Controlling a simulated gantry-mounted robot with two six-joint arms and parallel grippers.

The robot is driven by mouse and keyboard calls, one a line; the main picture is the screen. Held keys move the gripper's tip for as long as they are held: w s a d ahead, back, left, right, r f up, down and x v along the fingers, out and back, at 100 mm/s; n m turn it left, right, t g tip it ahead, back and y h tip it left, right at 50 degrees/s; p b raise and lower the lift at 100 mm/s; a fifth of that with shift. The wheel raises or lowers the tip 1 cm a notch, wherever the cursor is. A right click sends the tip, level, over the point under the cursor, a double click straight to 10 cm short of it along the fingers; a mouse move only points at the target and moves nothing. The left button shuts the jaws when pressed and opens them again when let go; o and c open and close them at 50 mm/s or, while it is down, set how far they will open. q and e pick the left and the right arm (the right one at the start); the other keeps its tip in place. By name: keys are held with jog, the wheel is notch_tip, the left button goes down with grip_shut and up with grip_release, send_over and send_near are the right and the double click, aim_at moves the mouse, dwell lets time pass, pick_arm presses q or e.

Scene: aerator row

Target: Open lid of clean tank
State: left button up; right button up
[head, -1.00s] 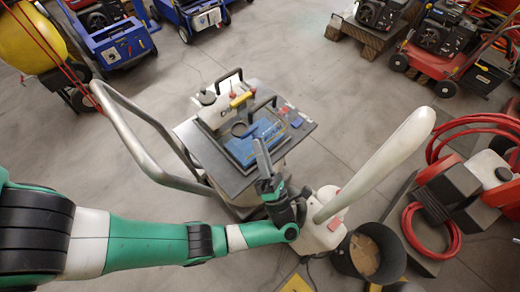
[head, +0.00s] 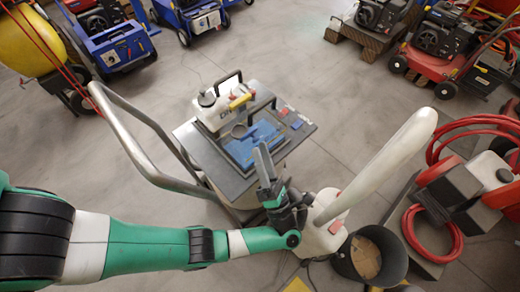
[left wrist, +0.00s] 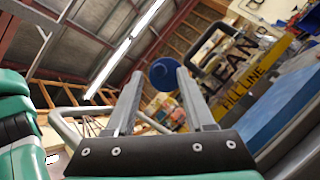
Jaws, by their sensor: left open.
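A white tank (head: 210,112) with a dark round cap (head: 207,98) and a black handle stands at the back of the grey cart. Its lettering is hard to read in the head view. In the left wrist view, a tank lettered CLEAN (left wrist: 232,62) stands at the upper right, above a FILL LINE mark. My left gripper (head: 262,158) is open and empty in front of the cart, apart from the tank. In the left wrist view its two fingers (left wrist: 158,90) stand apart. A round blue thing (left wrist: 163,74) shows beyond them; its distance is unclear.
The grey cart (head: 205,160) carries a blue panel (head: 252,142) and has a curved metal handle (head: 125,130) at left. A long white handle (head: 390,150) and a dark bin (head: 342,262) are right of my gripper. Red hose machines stand at right.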

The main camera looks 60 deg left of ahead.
pick_arm(q)
jog(key=b+v, duration=0.7)
jog(key=v, duration=0.3)
jog(key=shift+b, duration=0.35)
jog(key=shift+d+f, duration=0.1)
